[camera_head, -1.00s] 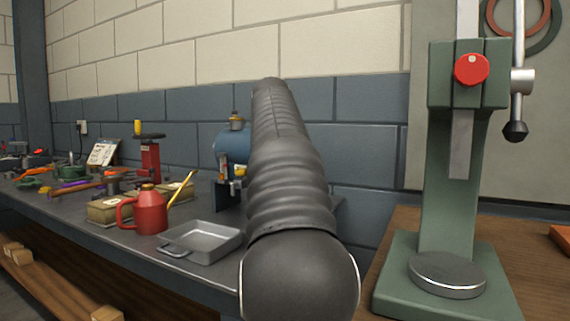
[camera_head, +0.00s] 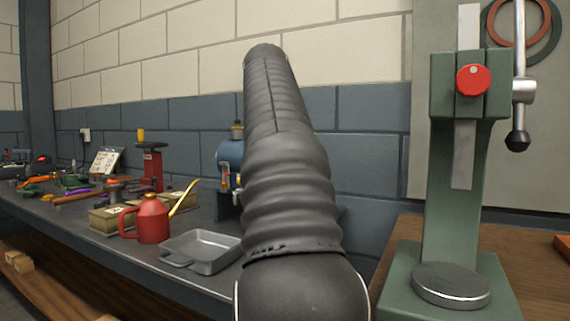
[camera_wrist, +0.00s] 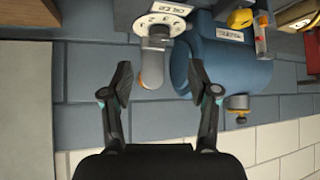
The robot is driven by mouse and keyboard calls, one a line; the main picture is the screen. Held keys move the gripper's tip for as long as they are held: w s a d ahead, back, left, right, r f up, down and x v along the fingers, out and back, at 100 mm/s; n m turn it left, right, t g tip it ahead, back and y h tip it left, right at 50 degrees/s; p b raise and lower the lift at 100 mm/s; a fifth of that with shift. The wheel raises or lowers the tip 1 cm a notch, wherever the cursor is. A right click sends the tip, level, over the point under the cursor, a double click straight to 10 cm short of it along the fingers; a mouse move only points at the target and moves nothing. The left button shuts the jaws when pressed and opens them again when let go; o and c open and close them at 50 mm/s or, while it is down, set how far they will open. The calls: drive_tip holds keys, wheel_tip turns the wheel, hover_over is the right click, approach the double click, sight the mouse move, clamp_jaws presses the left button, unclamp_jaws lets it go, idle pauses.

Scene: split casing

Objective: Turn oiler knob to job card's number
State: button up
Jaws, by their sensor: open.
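The oiler is a blue tank (camera_head: 229,152) on the bench against the wall, partly hidden behind my arm in the head view. The wrist view shows its blue body (camera_wrist: 232,68) upside down. Beside the body is a white round dial plate (camera_wrist: 170,20) with small unreadable marks. A grey knob (camera_wrist: 155,42) with an orange-tan end stands out from the plate. My gripper (camera_wrist: 157,82) is open and empty, its fingers on either side of the knob's line, with no visible contact. The likely job card (camera_head: 106,160) stands at the back of the bench, its writing unreadable.
A red oil can (camera_head: 152,220) with a yellow spout and a grey metal tray (camera_head: 203,250) stand at the bench front. A red tool stand (camera_head: 152,168) is behind them. A green press (camera_head: 455,190) stands on the wooden bench at the right.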

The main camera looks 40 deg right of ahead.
drive_tip(key=shift+v, duration=1.35)
drive_tip(key=s+a+f+n+t+y, duration=0.1)
drive_tip(key=a+f+n+y, duration=0.15)
drive_tip(key=a+f, duration=0.6)
drive_tip(key=s+a+f+n+y, duration=0.1)
drive_tip(key=a+f+n, duration=0.2)
drive_tip(key=a+f, duration=0.55)
drive_tip(key=s+a+f+n+y, duration=0.2)
drive_tip(key=s+a+f, duration=0.5)
drive_tip(key=a+f, duration=0.2)
drive_tip(key=s+a+f+n+y, duration=0.2)
drive_tip(key=s+a+f, duration=0.5)
drive_tip(key=f, duration=0.7)
drive_tip(key=shift+a+f+n+g, duration=0.3)
drive_tip(key=shift+a+n, duration=0.45)
drive_tip(key=shift+a, duration=0.25)
